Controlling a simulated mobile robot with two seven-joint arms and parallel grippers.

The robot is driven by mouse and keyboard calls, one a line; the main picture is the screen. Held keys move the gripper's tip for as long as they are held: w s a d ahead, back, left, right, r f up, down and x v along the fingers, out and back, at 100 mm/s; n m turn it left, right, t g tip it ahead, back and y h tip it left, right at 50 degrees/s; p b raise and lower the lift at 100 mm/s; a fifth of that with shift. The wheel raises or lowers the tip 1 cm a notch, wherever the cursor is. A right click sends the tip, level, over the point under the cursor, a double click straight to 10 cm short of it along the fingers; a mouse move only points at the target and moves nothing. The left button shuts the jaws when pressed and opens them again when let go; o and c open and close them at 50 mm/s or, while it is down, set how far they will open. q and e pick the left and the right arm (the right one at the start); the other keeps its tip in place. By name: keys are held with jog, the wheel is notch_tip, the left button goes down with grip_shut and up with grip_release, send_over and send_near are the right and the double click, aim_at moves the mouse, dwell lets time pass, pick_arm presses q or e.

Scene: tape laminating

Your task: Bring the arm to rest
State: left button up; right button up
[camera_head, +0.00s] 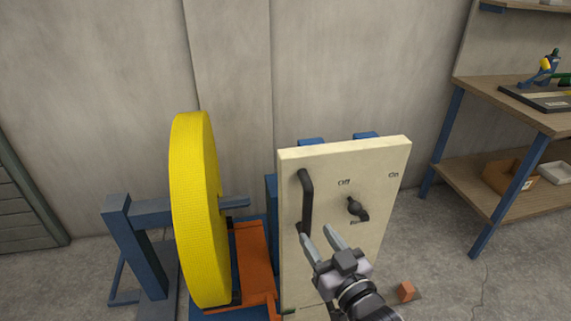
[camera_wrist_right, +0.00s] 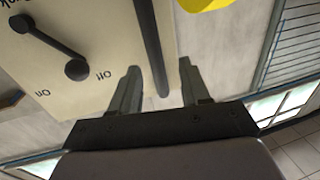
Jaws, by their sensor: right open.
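My right gripper (camera_head: 328,240) is open in front of the cream control panel (camera_head: 385,165), close to the lower end of its black vertical handle (camera_head: 306,202). In the right wrist view, the two fingers of my gripper (camera_wrist_right: 160,88) are apart, and the handle (camera_wrist_right: 152,45) appears between them. I cannot tell whether a finger touches it. A black rotary knob (camera_head: 357,209) is on the panel, with an "Off" label above it and "On" to its upper right. The knob also shows in the right wrist view (camera_wrist_right: 74,68). My left gripper is in neither view.
A large yellow tape roll (camera_head: 196,210) stands on a blue stand (camera_head: 118,225) left of the panel, beside an orange part (camera_head: 255,260). A small orange block (camera_head: 405,291) is on the floor. A wooden workbench (camera_head: 520,115) stands at the right. Floor between panel and bench is mostly clear.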

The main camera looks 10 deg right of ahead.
jog(key=s+d+f+g+h, duration=0.1)
jog(key=s+d+f+g, duration=0.1)
jog(key=s+f, duration=0.6)
jog(key=s+d+f+g+p, duration=0.1)
jog(key=s+d+f+g, duration=0.2)
jog(key=s+f+g, duration=0.2)
jog(key=s+f, duration=0.3)
jog(key=s, duration=0.1)
jog(key=shift+s+d+f+h, duration=0.25)
jog(key=shift+d+f+h, duration=0.1)
jog(key=shift+f+h, duration=0.05)
dwell(0.6)
